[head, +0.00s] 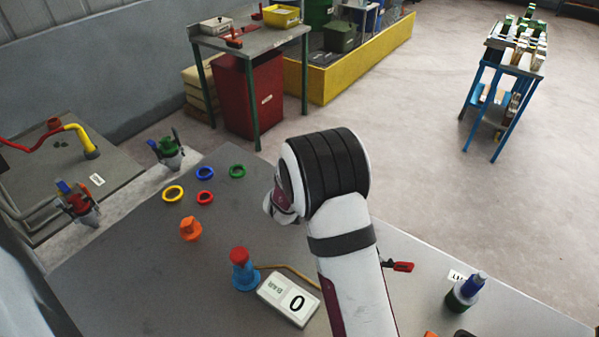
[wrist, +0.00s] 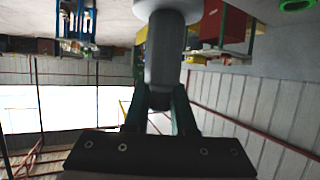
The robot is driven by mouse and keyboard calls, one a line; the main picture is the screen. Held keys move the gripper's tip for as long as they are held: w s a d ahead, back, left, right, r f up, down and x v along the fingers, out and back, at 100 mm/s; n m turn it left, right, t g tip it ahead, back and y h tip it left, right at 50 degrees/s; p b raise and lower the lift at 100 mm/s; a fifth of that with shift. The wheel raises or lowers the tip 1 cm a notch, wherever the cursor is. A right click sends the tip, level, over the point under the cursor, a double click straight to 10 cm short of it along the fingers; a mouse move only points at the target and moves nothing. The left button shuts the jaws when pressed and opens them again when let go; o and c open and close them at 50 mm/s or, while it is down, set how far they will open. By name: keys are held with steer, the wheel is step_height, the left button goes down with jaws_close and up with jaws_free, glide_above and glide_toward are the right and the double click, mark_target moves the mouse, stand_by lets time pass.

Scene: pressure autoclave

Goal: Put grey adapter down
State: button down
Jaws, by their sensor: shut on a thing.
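The grey adapter (wrist: 163,60) is a rounded grey cylinder with a wider, paler end. In the wrist view it stands between the two dark green fingers of my gripper (wrist: 159,95), which is shut on it. The wrist view is turned over, with the floor at the top. In the head view my arm's white and black links cover the right middle of the grey table (head: 140,270). They hide the gripper and the adapter there. I cannot tell the adapter's height above the table.
Yellow (head: 173,194), blue (head: 205,173), red (head: 205,198) and green (head: 237,171) rings lie on the table. A blue-topped part (head: 466,291) stands right.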

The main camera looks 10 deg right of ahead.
steer(key=s+d+r+m+g+h, duration=0.2)
steer(key=s+d+r+m+h, duration=0.15)
steer(key=s+d+r, duration=0.5)
steer(key=s+d+f+m+g+h, duration=0.2)
steer(key=s+m+g, duration=0.1)
steer(key=s, duration=0.3)
steer(key=s+d+f+m+g+h, duration=0.1)
steer(key=s+d+m+g+h, duration=0.1)
steer(key=s, duration=0.3)
steer(key=f, duration=0.7)
steer(key=shift+s+d, duration=0.15)
steer(key=shift+s, duration=0.1)
steer(key=shift+f+m, duration=0.25)
steer(key=shift+f, duration=0.2)
steer(key=c, duration=0.7)
jaws_free()
steer(key=shift+f, duration=0.1)
steer(key=shift+c, duration=0.2)
